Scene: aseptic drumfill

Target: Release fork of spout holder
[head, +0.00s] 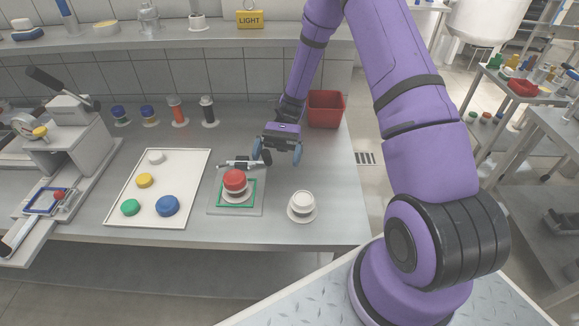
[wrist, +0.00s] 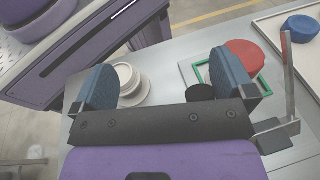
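The spout holder is a grey plate (head: 256,207) with a green frame (head: 222,205) on the bench; the frame also shows in the wrist view (wrist: 197,73). A red cap (head: 235,180) on a white flanged piece sits in it, and it is also in the wrist view (wrist: 245,56). A metal bar with dark parts, apparently the fork (head: 240,164), lies along the holder's back edge; a metal lever and block (wrist: 289,75) show in the wrist view. My gripper (head: 277,152) is open, its blue fingers wide apart, behind and right of the holder. A black knob (wrist: 200,92) shows between the fingers; contact is unclear.
A white flanged spout (head: 302,202) stands right of the holder. A white tray (head: 160,215) with several coloured caps lies to the left. A red bin (head: 326,108) stands behind my gripper, and a press (head: 65,140) is at far left.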

